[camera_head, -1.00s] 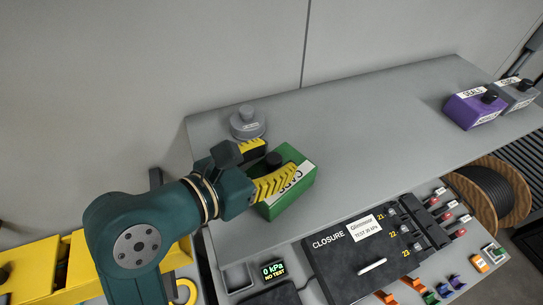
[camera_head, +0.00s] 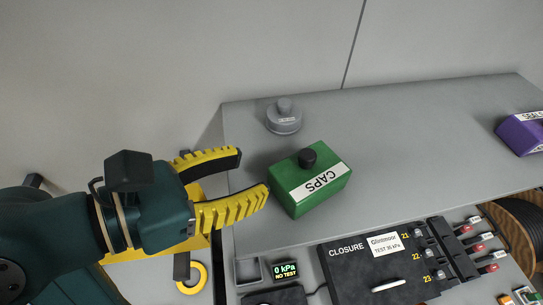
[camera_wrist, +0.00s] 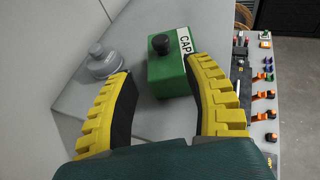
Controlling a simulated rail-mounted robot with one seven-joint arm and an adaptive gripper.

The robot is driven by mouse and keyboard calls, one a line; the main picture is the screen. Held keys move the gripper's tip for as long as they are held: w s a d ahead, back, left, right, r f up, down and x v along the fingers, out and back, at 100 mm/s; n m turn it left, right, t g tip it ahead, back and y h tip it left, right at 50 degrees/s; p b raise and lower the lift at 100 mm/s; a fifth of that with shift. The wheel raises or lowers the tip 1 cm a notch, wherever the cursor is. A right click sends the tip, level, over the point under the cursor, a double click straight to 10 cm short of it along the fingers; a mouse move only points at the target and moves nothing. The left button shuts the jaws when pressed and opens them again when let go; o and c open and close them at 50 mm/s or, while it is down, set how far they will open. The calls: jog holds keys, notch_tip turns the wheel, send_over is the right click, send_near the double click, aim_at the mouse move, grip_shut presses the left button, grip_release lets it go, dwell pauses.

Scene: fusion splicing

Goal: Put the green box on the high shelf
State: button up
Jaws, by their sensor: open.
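The green box (camera_head: 312,184), labelled CAPS and topped with a black knob, sits upright on the grey high shelf (camera_head: 420,130), near its left end. My gripper (camera_head: 254,177) is open and empty, to the left of the box, with its yellow fingers pointing toward it. In the wrist view the green box (camera_wrist: 172,72) stands beyond the fingertips, nearer the right finger, and nothing is between the fingers.
A grey round knobbed weight (camera_head: 284,118) stands behind the green box on the shelf. A purple box (camera_head: 522,133) is at the far right. Below the shelf front are the black CLOSURE case (camera_head: 345,262) and a pressure display (camera_head: 285,271). The shelf middle is clear.

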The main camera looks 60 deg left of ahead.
jog(key=m+t, duration=0.1)
jog(key=m, duration=0.9)
send_over(310, 198)
jog(key=shift+f, duration=0.25)
jog(key=w+d+r+m+t+h, duration=0.1)
jog(key=w+d+r+m+t, duration=0.2)
jog(key=d+m, duration=0.55)
jog(key=w+d+r+m+t, duration=0.2)
jog(key=w+d+m, duration=0.45)
jog(key=m, duration=0.35)
jog(key=s+d+r+m+t+h, duration=0.1)
jog(key=d+r+m, duration=0.3)
jog(key=d+m, duration=0.5)
jog(key=shift+s+d+r+t, duration=0.25)
jog(key=shift+s+t, duration=0.2)
jog(key=shift+t, duration=0.25)
jog(key=shift+m, duration=0.25)
